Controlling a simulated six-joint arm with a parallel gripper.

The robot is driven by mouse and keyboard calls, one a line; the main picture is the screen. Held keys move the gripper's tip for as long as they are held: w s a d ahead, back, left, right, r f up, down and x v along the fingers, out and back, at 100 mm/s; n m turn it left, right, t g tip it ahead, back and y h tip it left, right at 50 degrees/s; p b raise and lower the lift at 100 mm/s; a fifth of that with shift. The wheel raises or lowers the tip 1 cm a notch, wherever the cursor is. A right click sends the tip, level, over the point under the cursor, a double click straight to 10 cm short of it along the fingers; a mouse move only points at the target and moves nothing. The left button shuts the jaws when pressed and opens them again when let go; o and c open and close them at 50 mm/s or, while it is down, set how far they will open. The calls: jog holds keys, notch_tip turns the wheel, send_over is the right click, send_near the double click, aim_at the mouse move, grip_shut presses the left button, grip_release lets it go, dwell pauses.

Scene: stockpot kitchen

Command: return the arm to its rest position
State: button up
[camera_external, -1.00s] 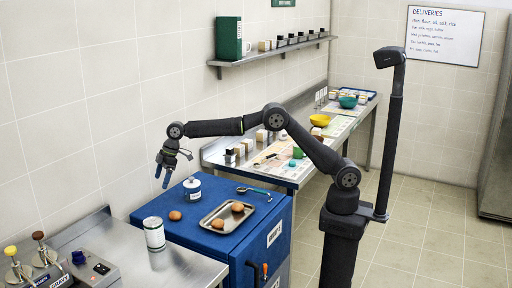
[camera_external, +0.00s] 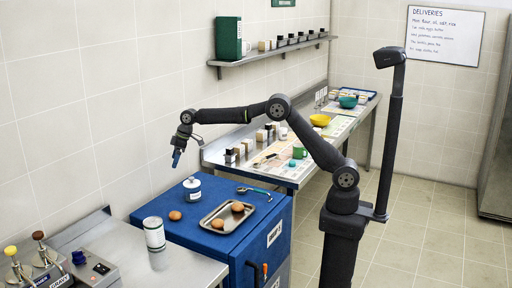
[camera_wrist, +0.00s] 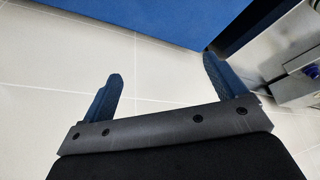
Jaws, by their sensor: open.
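My gripper (camera_external: 177,158) is raised above the back left of the blue cabinet (camera_external: 250,252), close to the tiled wall, with its blue fingers pointing down. In the wrist view the two blue fingers (camera_wrist: 163,88) stand wide apart with nothing between them. Behind them are pale tiles and the blue cabinet's edge (camera_wrist: 150,12). My arm is bent, with its elbow high above the cabinet and its base on the right.
On the cabinet are a white jar (camera_external: 192,190), a loose egg (camera_external: 175,215), a metal tray (camera_external: 227,230) with eggs, and a blue-handled tool (camera_external: 253,190). A can (camera_external: 154,234) stands on the steel counter. A wall shelf (camera_external: 270,54) hangs behind the arm.

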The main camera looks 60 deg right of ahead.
jog(key=w+d+m+h, duration=0.1)
jog(key=d+m, duration=0.4)
jog(key=d, duration=2.2)
jog(key=shift+w+t+h, duration=0.3)
jog(key=shift+w+t, duration=0.1)
jog(key=shift+w, duration=0.45)
